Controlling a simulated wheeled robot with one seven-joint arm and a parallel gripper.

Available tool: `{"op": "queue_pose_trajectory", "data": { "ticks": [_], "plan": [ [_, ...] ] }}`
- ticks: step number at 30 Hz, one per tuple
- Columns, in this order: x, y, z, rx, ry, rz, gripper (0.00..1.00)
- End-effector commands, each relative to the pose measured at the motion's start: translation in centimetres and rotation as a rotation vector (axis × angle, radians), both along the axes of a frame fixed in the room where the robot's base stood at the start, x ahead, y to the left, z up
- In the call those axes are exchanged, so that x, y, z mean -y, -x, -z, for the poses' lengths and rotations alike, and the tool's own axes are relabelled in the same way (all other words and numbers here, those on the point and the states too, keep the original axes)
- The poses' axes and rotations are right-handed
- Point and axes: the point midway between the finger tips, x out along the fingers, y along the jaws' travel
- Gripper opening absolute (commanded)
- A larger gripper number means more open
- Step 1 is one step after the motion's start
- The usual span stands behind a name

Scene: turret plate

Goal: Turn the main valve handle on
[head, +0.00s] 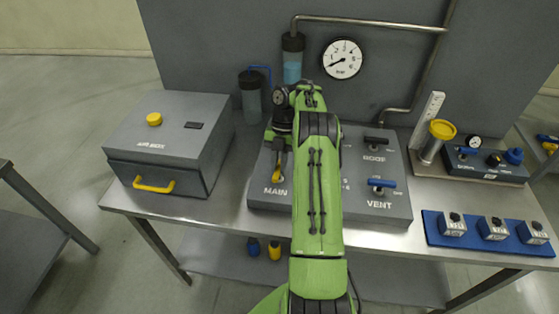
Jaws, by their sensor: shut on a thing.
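The main valve handle (278,178) is a yellow-orange lever on the grey valve panel (400,208), just above the label MAIN. Its lower end shows slanting down toward the label; its upper end is hidden by my gripper. My gripper (279,151) reaches down over the left part of the panel and is shut on the handle. My green arm covers the middle of the panel. The ROOF valve (375,142) has a black handle, and the VENT valve (381,183) has a blue handle lying crosswise.
A grey AIR BOX (180,130) with a yellow knob and handle stands left. A round bar gauge (342,59) hangs on the back wall, near liquid cylinders (292,68). At right are a yellow-topped cylinder (437,140), a small instrument box (485,163) and a blue tray (435,232).

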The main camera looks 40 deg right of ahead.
Motion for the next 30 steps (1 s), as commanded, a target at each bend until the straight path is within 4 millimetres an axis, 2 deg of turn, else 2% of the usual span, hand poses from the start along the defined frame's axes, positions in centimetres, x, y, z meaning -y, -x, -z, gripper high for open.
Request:
{"op": "queue_pose_trajectory", "data": {
  "ticks": [10,25,26,30],
  "plan": [
    [-0.02,-0.15,-0.16,0.004,0.002,-0.114,0.0],
    [-0.04,-0.18,-0.15,0.005,0.001,-0.131,0.0],
    [-0.04,-0.18,-0.15,0.005,0.001,-0.132,0.24],
    [-0.05,-0.16,-0.1,0.004,0.001,-0.13,0.45]
  ]
}}
